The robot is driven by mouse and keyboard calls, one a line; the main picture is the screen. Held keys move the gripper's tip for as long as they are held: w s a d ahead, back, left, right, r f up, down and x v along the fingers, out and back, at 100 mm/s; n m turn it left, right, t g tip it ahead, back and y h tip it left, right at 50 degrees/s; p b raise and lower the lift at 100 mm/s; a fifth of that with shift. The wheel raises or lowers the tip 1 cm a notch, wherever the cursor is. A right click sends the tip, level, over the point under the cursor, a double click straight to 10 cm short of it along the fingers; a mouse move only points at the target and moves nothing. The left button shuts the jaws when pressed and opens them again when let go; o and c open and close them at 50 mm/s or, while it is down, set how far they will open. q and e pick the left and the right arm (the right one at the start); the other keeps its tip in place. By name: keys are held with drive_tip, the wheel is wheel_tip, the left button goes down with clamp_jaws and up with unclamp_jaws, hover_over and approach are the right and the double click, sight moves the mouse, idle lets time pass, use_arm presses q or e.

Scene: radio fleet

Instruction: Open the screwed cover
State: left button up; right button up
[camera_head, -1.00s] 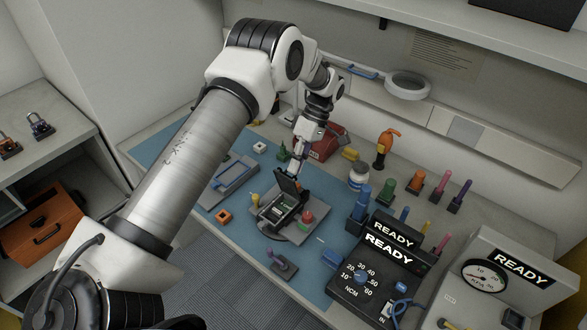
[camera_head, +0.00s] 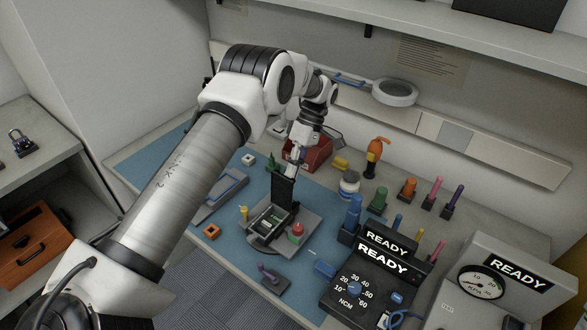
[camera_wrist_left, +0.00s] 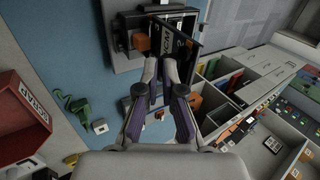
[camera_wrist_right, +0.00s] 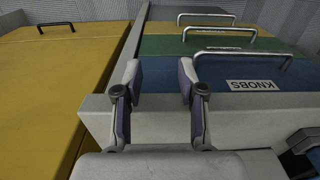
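The dark cover (camera_head: 283,190) stands about upright on its hinge above the grey unit (camera_head: 262,236), whose open housing (camera_head: 266,222) shows a green board inside. My left gripper (camera_head: 296,160) is at the top of the cover, on its far side. In the left wrist view my left gripper's fingertips (camera_wrist_left: 161,66) are close together against or just short of the cover (camera_wrist_left: 178,38). They look shut, and I see no clear grip on the cover's edge. My right gripper (camera_wrist_right: 160,78) is open and empty, above a grey ledge away from the unit.
A red-capped piece (camera_head: 296,231) and a yellow driver (camera_head: 244,212) flank the housing. A torque tester (camera_head: 372,280) stands at the right, and a red box (camera_head: 308,152) is behind my left gripper.

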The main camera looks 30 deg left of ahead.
use_arm(q)
drive_tip(key=o, duration=0.4)
drive_tip(key=shift+x, duration=1)
drive_tip(key=shift+w, duration=0.3)
drive_tip(key=shift+w+r, duration=0.1)
drive_tip(key=shift+r, duration=0.05)
drive_tip(key=v, duration=0.7)
drive_tip(key=shift+w+r, duration=0.1)
drive_tip(key=shift+w, duration=0.05)
drive_tip(key=shift+c, duration=0.2)
